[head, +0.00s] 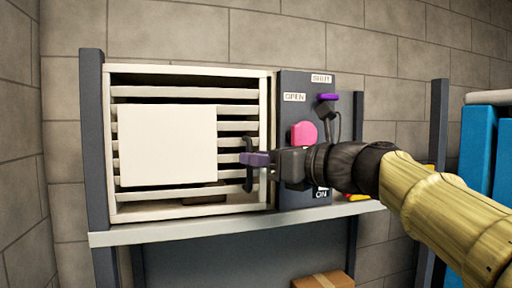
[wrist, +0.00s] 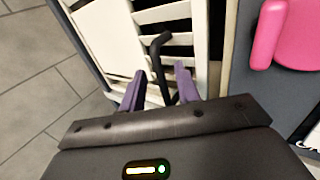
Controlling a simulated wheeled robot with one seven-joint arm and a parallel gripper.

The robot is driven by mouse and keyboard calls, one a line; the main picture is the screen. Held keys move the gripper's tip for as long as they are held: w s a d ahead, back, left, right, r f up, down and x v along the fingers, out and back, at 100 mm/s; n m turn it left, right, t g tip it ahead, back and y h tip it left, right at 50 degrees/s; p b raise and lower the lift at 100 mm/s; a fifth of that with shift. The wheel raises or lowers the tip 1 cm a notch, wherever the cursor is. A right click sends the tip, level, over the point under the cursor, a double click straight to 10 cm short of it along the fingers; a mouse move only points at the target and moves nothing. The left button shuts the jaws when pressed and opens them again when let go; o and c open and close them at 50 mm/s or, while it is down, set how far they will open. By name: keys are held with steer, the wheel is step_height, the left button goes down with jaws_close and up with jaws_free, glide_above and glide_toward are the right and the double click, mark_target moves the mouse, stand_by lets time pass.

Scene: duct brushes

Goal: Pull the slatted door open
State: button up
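The slatted door (head: 180,93) is a cream frame with horizontal slats, on a box on the shelf; it looks shut or nearly so. A plain white panel (head: 167,145) covers much of its slats. A dark upright bar handle (head: 249,178) is at the door's right edge. My gripper (head: 254,159) reaches it from the right. In the wrist view, the purple fingers of my gripper (wrist: 160,88) are apart, with the black handle (wrist: 161,62) between them. Gaps show on both sides, so the gripper looks open around the handle, not clamped.
A dark control panel (head: 290,120) stands right of the door, with OPEN and SHUT labels, a pink knob (head: 304,133) and a purple-tipped lever (head: 327,98). Grey posts flank the shelf (head: 150,233). A cardboard box (head: 323,281) is below; blue items (head: 477,145) are at right.

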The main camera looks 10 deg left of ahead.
steer(key=shift+w+a, duration=0.25)
steer(key=shift+a, duration=0.3)
jaws_close()
